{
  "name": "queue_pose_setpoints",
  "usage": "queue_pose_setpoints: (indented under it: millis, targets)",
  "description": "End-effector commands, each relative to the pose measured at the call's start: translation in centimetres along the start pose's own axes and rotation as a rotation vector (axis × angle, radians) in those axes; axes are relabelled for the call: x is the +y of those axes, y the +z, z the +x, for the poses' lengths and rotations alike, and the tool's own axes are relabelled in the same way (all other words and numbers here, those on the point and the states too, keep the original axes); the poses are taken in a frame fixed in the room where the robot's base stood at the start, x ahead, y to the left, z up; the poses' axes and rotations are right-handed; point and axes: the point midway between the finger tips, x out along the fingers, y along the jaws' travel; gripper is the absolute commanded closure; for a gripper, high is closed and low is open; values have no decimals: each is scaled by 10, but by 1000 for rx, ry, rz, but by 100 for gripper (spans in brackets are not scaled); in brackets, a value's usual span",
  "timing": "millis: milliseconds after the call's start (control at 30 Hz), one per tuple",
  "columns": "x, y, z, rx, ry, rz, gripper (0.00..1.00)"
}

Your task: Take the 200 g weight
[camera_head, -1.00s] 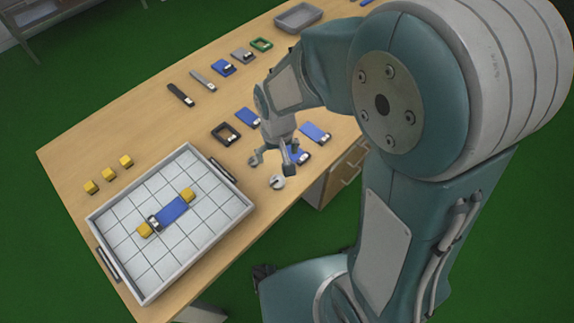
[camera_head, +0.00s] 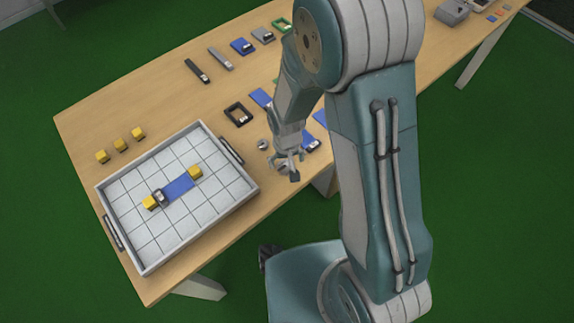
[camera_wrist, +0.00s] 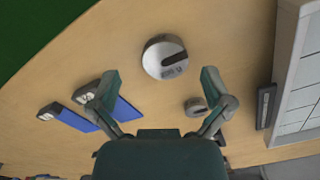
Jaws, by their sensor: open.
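Two silver slotted disc weights lie flat on the wooden table. The larger weight (camera_wrist: 166,57) is ahead of my gripper (camera_wrist: 161,86) in the wrist view, slightly right of centre between the fingers and not held. It has dark markings that I cannot read. The smaller weight (camera_wrist: 196,106) lies behind the right finger's tip, towards the tray; it also shows in the head view (camera_head: 262,144). In the head view my gripper (camera_head: 283,171) points down over the table's near edge, open and empty, and largely covers the larger weight. I cannot read which weight is 200 g.
A white tray (camera_head: 108,191) with a gridded floor holds a blue strip between yellow blocks. A black frame (camera_head: 238,113) and blue pieces (camera_wrist: 128,112) lie close to the gripper.

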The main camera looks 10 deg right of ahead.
Motion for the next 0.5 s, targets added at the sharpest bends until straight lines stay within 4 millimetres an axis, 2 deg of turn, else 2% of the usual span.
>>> queue_pose_setpoints:
  millis: [133, 400, 433, 467, 500]
  targets:
    - [-1, 0, 16, -1, 0, -1, 0]
    - [0, 0, 18, 2, -2, 0, 0]
    - [0, 0, 18, 2, -2, 0, 9]
    - [1, 0, 18, 2, -2, 1, 22]
    - [1, 0, 18, 2, -2, 1, 40]
